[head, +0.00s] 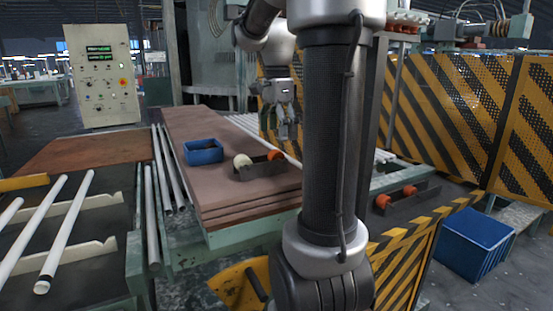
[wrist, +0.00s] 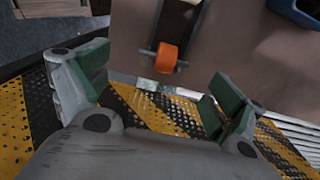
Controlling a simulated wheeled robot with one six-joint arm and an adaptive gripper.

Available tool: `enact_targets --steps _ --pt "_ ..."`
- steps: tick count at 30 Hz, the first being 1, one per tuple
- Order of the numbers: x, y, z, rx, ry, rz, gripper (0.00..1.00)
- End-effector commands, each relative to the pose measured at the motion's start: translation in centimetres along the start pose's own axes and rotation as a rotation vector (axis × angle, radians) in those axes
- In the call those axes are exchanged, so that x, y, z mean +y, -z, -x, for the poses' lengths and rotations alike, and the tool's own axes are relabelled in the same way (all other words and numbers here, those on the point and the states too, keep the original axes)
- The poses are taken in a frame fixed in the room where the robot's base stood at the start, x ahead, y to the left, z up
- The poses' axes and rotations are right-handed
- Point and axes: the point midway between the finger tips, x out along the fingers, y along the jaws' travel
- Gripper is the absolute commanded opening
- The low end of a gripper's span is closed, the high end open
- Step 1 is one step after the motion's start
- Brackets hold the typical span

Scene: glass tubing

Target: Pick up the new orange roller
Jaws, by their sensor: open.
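An orange roller (head: 275,155) sits at the right end of a dark holder (head: 262,170) on the brown stacked boards, with a cream roller (head: 242,161) at the holder's left end. In the wrist view an orange roller (wrist: 166,58) lies across the end of the dark holder, beyond and between my spread fingers. My gripper (head: 282,130) hangs behind the holder in the head view, pointing down. It is open and empty, with green-padded fingers apart in the wrist view (wrist: 158,78). The gap from fingertips to roller is hard to judge.
A blue bin (head: 203,153) stands left of the holder, on the boards (head: 215,190). Two more orange rollers (head: 382,201) sit in a dark holder at right. Striped guard panels (head: 450,110) stand behind and right. A blue crate (head: 477,243) is at far right; glass tubes (head: 65,230) lie at left.

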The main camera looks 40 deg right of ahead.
Motion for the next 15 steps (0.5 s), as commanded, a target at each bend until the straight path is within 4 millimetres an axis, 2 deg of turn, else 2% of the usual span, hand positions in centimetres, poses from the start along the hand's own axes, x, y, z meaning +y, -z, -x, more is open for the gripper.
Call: enact_targets --steps 10,15 --pt "-0.7 0.1 -5.1 0.0 -0.003 0.003 0.94" --pt "-0.8 0.1 -6.3 0.0 0.001 0.003 0.94"
